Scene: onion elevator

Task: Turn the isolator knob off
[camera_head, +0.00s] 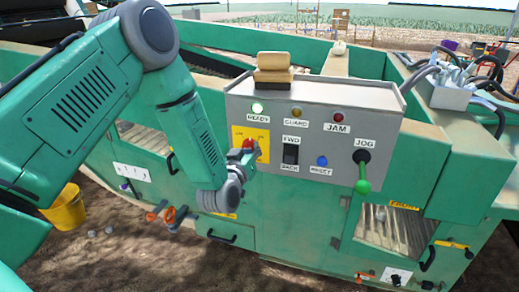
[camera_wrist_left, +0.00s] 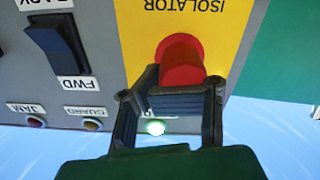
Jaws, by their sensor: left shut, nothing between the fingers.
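The red isolator knob (camera_head: 248,144) sits on a yellow plate (camera_head: 263,134) at the left part of the grey control panel (camera_head: 230,108). In the left wrist view the knob (camera_wrist_left: 180,58) shows large, below the upside-down word ISOLATOR. My left gripper (camera_head: 243,154) is right at the knob in the head view. In the left wrist view its dark fingers (camera_wrist_left: 181,82) overlap the knob's near edge. It is shut with nothing held. I cannot tell whether the fingers touch the knob. My right gripper is not in view.
The panel also has a black FWD/BACK rocker switch (camera_head: 291,154), a blue reset button (camera_head: 322,161) and a green-tipped jog lever (camera_head: 362,180). The green READY lamp (camera_head: 257,109) is lit. A yellow bucket (camera_head: 65,208) stands on the ground at left.

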